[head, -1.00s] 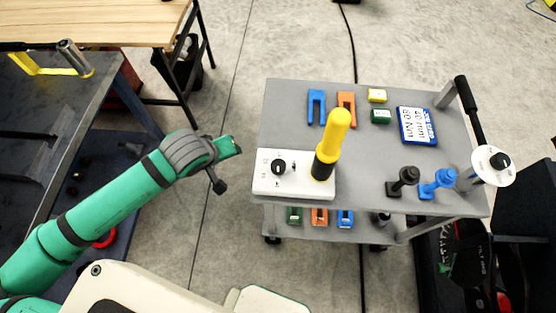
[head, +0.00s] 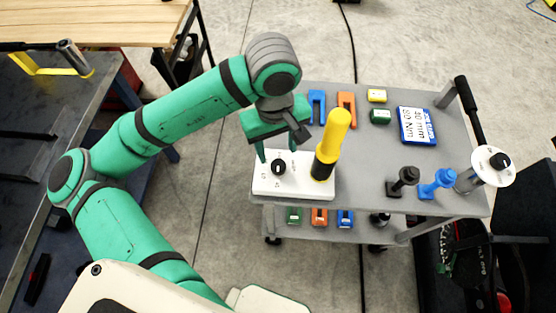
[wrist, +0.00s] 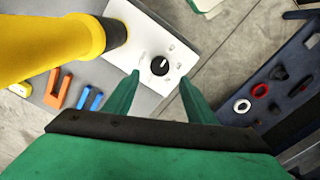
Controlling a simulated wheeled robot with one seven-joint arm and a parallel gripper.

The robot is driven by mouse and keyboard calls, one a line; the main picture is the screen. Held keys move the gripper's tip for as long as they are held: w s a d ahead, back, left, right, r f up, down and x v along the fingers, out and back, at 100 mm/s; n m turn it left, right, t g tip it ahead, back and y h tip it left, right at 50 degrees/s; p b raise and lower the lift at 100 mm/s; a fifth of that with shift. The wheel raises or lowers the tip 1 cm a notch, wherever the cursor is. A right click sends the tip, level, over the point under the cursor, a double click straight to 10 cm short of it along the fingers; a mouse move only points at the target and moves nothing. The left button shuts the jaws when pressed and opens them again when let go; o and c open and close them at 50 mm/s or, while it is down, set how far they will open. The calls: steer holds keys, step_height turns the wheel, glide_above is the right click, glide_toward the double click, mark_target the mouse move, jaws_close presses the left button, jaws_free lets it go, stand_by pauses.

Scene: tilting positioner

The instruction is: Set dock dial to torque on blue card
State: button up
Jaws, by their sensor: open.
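The dock (head: 315,186) is a white box on the cart's left front corner, with a black round dial (head: 278,167) on its top. In the wrist view the dial (wrist: 160,66) has a white pointer mark and small labels around it, too small to read. My gripper (head: 278,150) is open above the dock, its fingertips on either side of the dial in the wrist view; I cannot tell whether they touch it. The blue card (head: 417,126) lies on the cart top at the right, with two printed lines in mm and Nm; the digits are blurry.
A yellow-handled tool (head: 332,140) stands upright in the dock, close right of my gripper. Blue and orange forked pieces (head: 346,105) and small yellow and green blocks lie behind. Black and blue knobbed pieces (head: 438,183) stand at the cart's (head: 365,170) right front.

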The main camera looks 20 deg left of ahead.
mark_target(278, 165)
step_height(278, 165, down, 8)
steer(key=shift+w+d+r, duration=0.1)
steer(key=shift+r, duration=0.05)
stand_by(0.3)
steer(key=c, duration=1)
steer(key=shift+c, duration=0.2)
